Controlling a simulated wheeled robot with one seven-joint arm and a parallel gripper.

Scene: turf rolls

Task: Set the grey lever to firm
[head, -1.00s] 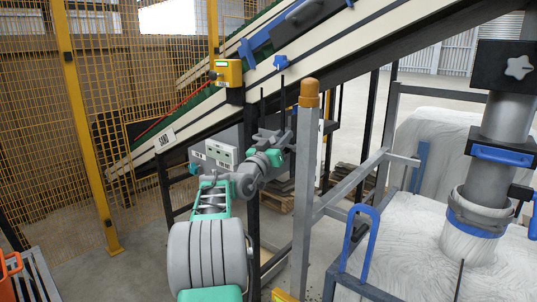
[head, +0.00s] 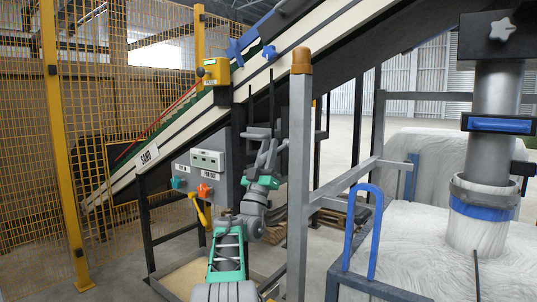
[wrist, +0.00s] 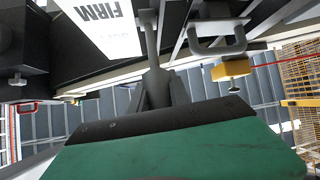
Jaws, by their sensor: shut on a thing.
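My gripper (head: 264,142) is raised at the dark frame beside the conveyor, just left of the orange-capped post. In the wrist view my gripper (wrist: 157,88) is shut on the grey lever (wrist: 150,35), a slim upright bar at the top middle. A white label reading FIRM (wrist: 98,22) is just left of the lever. In the head view my gripper hides the lever, and the label cannot be made out there.
The orange-capped post (head: 299,150) stands close right of my arm. A grey control box (head: 197,172) with teal and orange knobs and a yellow handle (head: 199,208) are to the left. The inclined conveyor (head: 180,125) runs behind. A blue hoop handle (head: 362,230) is at right.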

